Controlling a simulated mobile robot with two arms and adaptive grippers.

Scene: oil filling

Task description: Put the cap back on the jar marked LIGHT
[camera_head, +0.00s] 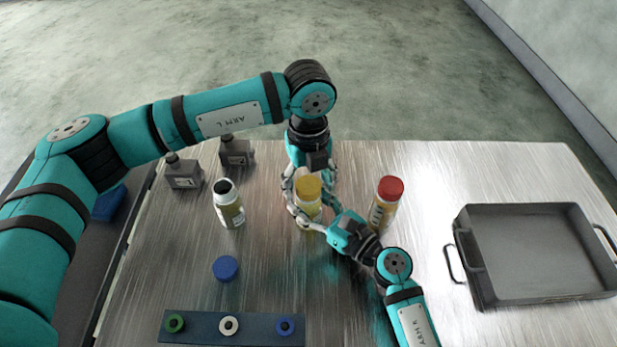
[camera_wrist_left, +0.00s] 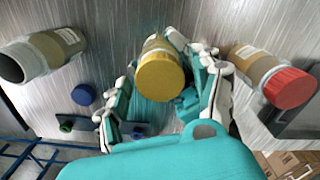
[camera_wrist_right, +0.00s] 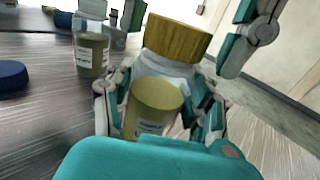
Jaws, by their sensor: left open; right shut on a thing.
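The middle jar (camera_head: 307,212) stands upright with a yellow cap (camera_head: 308,186) on its top. The cap shows large in the left wrist view (camera_wrist_left: 160,76) and in the right wrist view (camera_wrist_right: 178,36). My left gripper (camera_head: 311,177) is open, its fingers on either side of this cap. My right gripper (camera_head: 320,224) is shut on the body of the middle jar below the cap. An uncapped jar (camera_head: 229,209) stands to the left, its dark mouth showing. A loose blue cap (camera_head: 225,268) lies on the table in front of it. The label words are too small to read.
A red-capped jar (camera_head: 385,204) stands close at the right. A dark tray (camera_head: 482,290) with handles sits farther right. A dark strip (camera_head: 255,329) with green, white and blue round pieces lies at the front. Two grey containers (camera_head: 184,177) (camera_head: 236,153) stand at the back left.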

